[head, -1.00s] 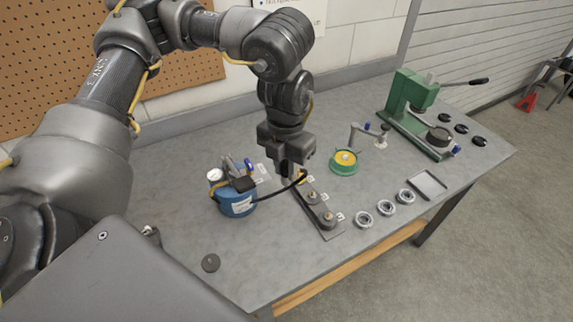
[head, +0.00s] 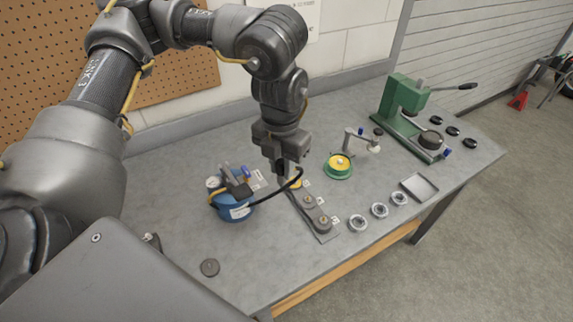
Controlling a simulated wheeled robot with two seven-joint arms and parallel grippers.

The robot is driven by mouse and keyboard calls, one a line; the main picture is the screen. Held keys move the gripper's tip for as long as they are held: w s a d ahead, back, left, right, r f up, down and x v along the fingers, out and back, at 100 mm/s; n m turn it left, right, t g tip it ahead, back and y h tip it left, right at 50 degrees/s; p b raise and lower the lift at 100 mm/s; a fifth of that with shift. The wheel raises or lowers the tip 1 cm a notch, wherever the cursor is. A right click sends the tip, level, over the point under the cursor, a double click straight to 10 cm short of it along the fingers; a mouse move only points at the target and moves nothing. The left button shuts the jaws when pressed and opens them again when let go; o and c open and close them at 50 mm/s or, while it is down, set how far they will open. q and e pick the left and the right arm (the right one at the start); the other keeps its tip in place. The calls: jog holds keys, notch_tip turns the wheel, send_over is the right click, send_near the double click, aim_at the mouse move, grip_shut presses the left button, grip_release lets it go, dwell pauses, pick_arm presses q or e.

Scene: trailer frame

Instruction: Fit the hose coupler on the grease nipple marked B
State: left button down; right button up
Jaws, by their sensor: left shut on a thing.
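My left gripper (head: 281,172) is shut at the far end of the black hose (head: 272,199), above the far end of the nipple plate. The coupler is mostly hidden by the fingers and hose. The dark narrow plate (head: 326,236) carries a row of round mounts with grease nipples: a near one (head: 322,222), a middle one (head: 309,202) and a yellowish far one (head: 295,184) just below the gripper. White letter tags stand beside them, too small to read. The hose curves from a blue grease pump (head: 236,211) with a gauge. My right gripper is not in view.
A green round fixture (head: 338,168) stands right of the plate, with a small jointed stand (head: 373,145) behind it. Several metal rings (head: 379,210), a shallow tray (head: 419,187) and a green press (head: 400,103) are farther right. A dark disc (head: 210,267) lies at the front.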

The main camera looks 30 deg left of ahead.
pick_arm(q)
jog(key=n, duration=0.2)
jog(key=f+n, duration=0.1)
jog(key=n, duration=0.3)
jog(key=shift+w+d+f, duration=0.15)
jog(key=shift+w+d, duration=0.05)
jog(key=shift+d, duration=0.05)
jog(key=n, duration=0.2)
jog(key=f+n, duration=0.1)
jog(key=n, duration=0.4)
jog(key=shift+w+d+f+n, duration=0.2)
jog(key=shift+w+n, duration=0.1)
jog(key=shift+n, duration=0.1)
jog(key=n, duration=0.4)
jog(key=f+n, duration=0.1)
jog(key=n, duration=0.3)
jog(key=f+n, duration=0.1)
jog(key=n, duration=0.2)
jog(key=shift+w+d+f+n, duration=0.15)
jog(key=shift+w+d+n, duration=0.1)
jog(key=shift+w+n, duration=0.15)
